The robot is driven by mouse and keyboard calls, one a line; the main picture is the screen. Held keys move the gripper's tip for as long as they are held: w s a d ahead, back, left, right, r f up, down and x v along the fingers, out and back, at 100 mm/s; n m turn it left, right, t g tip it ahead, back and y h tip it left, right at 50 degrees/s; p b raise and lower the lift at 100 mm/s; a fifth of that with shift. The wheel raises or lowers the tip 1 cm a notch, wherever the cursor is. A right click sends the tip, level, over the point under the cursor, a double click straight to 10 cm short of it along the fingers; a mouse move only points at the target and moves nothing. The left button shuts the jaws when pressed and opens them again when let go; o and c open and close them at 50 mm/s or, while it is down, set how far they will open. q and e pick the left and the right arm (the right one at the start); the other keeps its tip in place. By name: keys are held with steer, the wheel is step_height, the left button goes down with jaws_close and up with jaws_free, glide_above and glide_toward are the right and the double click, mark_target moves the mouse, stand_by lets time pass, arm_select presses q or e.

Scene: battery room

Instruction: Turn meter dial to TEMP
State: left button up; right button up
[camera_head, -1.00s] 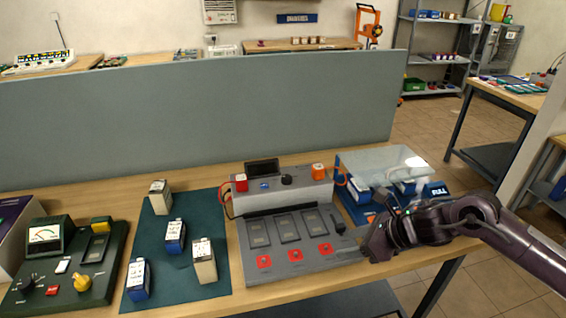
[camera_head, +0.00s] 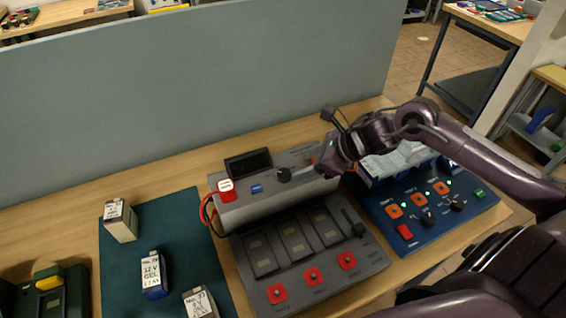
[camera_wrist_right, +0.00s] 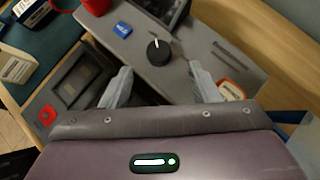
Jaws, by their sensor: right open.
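A round black dial (camera_head: 283,175) sits on the sloped top of the grey unit (camera_head: 240,211), beside a black display (camera_head: 248,164). In the right wrist view the dial (camera_wrist_right: 158,53) has a short white mark on its far side; I cannot read labels around it. My right gripper (camera_head: 323,166) is just right of the dial in the head view. In the wrist view its two pale fingers (camera_wrist_right: 162,82) are spread, with the dial beyond and between them, apart from both. My left gripper is not in view.
A red block (camera_head: 227,196) and a blue button (camera_head: 257,188) are near the dial. Three slots with red buttons (camera_head: 313,275) lie in front. A blue panel (camera_head: 430,232) with orange buttons stands at right. Several batteries (camera_head: 153,274) stand on the green mat (camera_head: 184,222). A grey partition (camera_head: 150,110) rises behind.

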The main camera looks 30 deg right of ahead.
mark_target(284, 173)
steer(key=shift+w+a+f, duration=0.35)
steer(key=shift+a+f, duration=0.05)
steer(key=shift+a, duration=0.15)
steer(key=p+x, duration=0.1)
steer(key=x, duration=0.4)
steer(key=shift+w+d+f+p, duration=0.1)
steer(key=shift+p, duration=0.3)
steer(key=shift+f, duration=0.15)
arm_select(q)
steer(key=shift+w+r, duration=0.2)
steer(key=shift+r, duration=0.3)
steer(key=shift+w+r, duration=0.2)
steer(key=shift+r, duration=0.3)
arm_select(e)
steer(key=c, duration=1)
